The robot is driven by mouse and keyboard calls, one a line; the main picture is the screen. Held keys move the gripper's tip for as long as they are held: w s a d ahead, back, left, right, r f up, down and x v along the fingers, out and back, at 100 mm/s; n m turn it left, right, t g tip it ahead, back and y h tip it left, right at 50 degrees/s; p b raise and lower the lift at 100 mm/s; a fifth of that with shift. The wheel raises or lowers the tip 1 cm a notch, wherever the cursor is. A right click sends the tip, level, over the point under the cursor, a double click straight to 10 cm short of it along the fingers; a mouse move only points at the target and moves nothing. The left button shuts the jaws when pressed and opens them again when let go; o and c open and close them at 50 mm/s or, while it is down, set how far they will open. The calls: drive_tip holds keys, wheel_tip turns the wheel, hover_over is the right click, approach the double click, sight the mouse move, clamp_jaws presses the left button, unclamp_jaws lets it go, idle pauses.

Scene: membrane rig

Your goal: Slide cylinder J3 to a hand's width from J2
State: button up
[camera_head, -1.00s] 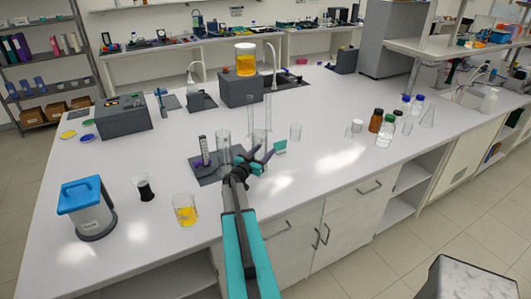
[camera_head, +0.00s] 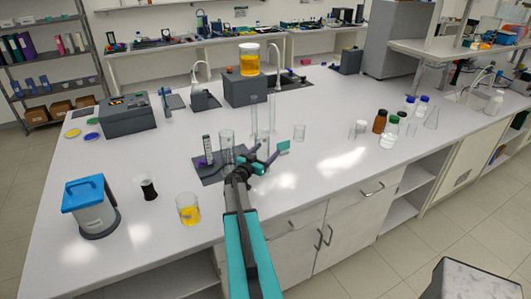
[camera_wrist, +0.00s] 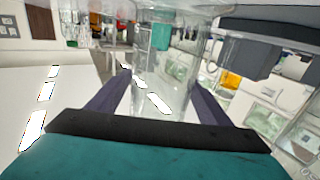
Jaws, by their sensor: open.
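Several clear glass cylinders stand upright near the middle of the bench. One wider cylinder (camera_head: 227,140) is at the dark pad, left of my gripper. Two tall slim ones, a left one (camera_head: 254,115) and a right one (camera_head: 272,112), stand behind my gripper. I cannot read labels, so I cannot tell which is J3 or J2. My gripper (camera_head: 262,160) is low over the bench, its dark fingers spread. In the wrist view my gripper (camera_wrist: 158,88) is open, with clear glass (camera_wrist: 195,60) beyond the fingers. Nothing is clearly held between them.
A dark pad (camera_head: 210,176) with a small upright device (camera_head: 208,149) lies to the left. A teal plate (camera_head: 283,147) and a small glass (camera_head: 299,132) are right of my gripper. A yellow-filled beaker (camera_head: 189,209) stands front left. Brown and white bottles (camera_head: 380,121) stand farther right.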

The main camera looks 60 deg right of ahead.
drive_tip(key=shift+a, duration=0.15)
drive_tip(key=a+b, duration=0.5)
drive_tip(key=a, duration=0.8)
drive_tip(key=shift+w+a, duration=0.15)
drive_tip(key=shift+a, duration=0.15)
idle(0.5)
